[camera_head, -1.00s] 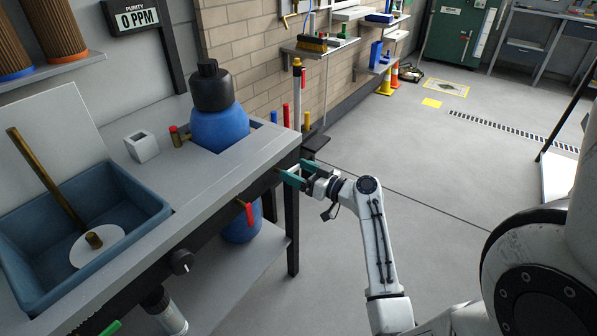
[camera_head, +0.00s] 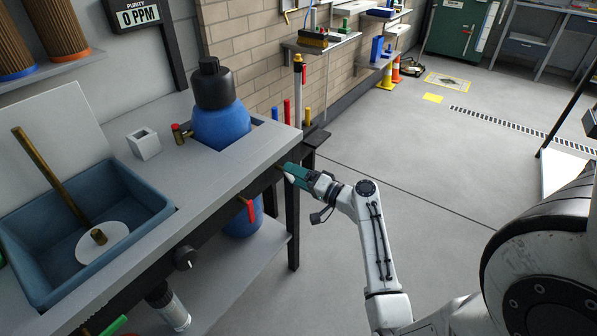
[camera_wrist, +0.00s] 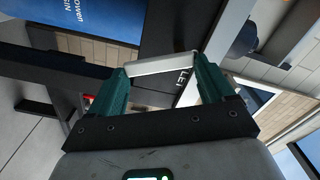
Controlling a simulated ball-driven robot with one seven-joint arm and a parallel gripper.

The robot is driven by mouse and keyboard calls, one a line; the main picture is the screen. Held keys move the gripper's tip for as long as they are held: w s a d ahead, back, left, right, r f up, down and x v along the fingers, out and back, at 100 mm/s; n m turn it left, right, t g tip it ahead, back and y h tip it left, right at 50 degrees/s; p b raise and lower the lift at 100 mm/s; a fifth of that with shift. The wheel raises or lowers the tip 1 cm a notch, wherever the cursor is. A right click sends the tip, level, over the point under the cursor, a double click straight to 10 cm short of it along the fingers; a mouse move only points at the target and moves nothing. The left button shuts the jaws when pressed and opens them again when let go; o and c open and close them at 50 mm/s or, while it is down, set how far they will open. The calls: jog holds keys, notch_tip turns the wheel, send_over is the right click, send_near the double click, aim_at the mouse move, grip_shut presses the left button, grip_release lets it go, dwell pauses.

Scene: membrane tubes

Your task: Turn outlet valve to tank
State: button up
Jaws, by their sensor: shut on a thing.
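My gripper (camera_head: 290,174) is at the front right corner of the bench. Its green fingers (camera_wrist: 158,85) are shut on a pale bar-shaped handle (camera_wrist: 160,63), which spans between the fingertips in the wrist view. Letters ending in "LET" show on the dark panel behind it, so I take it as the outlet valve handle. In the head view the fingers mostly hide this handle. A blue tank (camera_head: 222,125) with a black cap stands in the bench top, left of my gripper. Which way the valve points cannot be told.
A red lever (camera_head: 249,211) hangs on the bench front left of my gripper, and a black knob (camera_head: 185,258) is further left. A blue basin (camera_head: 130,200) is set in the bench. A purity display (camera_head: 137,16) reads 0 PPM.

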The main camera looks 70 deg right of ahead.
jog(key=m, duration=0.1)
jog(key=m+p, duration=0.1)
jog(key=m, duration=0.1)
jog(key=a+m+p, duration=0.1)
jog(key=m, duration=0.1)
jog(key=shift+f, duration=0.35)
jog(key=shift+f+m, duration=0.1)
jog(key=shift+m, duration=0.2)
jog(key=o, duration=0.9)
jog(key=shift+w, duration=0.1)
jog(key=v, duration=1.1)
jog(key=shift+a, duration=0.1)
jog(key=shift+w, duration=0.1)
